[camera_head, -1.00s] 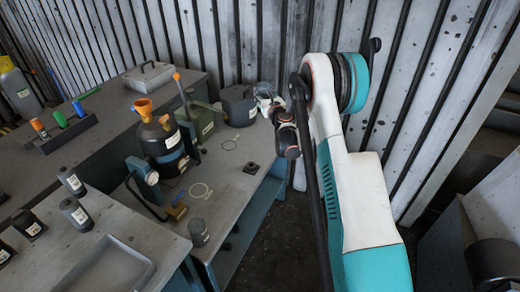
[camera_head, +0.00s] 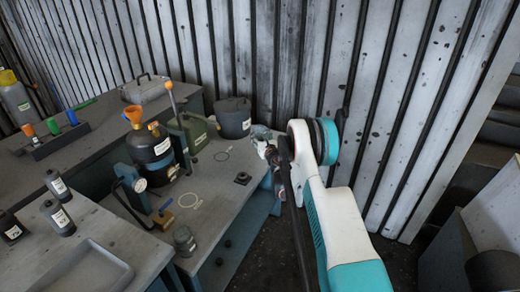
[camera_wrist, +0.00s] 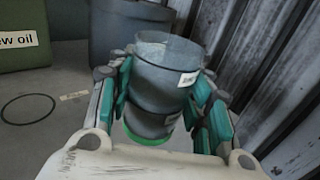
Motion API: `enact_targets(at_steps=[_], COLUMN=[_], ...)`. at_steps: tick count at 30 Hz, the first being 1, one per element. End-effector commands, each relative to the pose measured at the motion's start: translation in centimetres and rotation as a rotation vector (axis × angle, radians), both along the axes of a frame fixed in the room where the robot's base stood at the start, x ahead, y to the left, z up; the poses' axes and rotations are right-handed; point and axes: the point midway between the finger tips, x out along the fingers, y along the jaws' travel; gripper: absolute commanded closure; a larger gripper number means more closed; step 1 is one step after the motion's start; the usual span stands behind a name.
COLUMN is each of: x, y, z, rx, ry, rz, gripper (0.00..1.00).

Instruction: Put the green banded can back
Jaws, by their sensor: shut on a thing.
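The grey can with a green band (camera_wrist: 160,78) is between the teal pads of my gripper (camera_wrist: 170,95) in the wrist view. The pads press on it from both sides. Its green band shows at the end nearer my palm, and a small white label is on its side. In the head view my gripper (camera_head: 264,146) is at the table's far right edge, beside the black pot. The can there is small and partly hidden by my arm. A thin black ring (camera_head: 221,156) marked on the table (camera_head: 215,185) is empty; it also shows in the wrist view (camera_wrist: 28,122).
The black pot (camera_head: 233,118) and green oil canister (camera_head: 194,133) stand behind the ring. The corrugated wall (camera_head: 300,60) is close behind my gripper.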

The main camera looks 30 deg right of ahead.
Motion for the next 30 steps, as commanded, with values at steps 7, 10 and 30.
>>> enact_targets(at_steps=[7,10,30], x=[0.0,0.0,0.0], y=[0.0,0.0,0.0], z=[-1.7,-3.1,-5.5], rx=[0.0,0.0,0.0], ry=[0.0,0.0,0.0], rz=[0.0,0.0,0.0], gripper=[0.82,0.82,0.34])
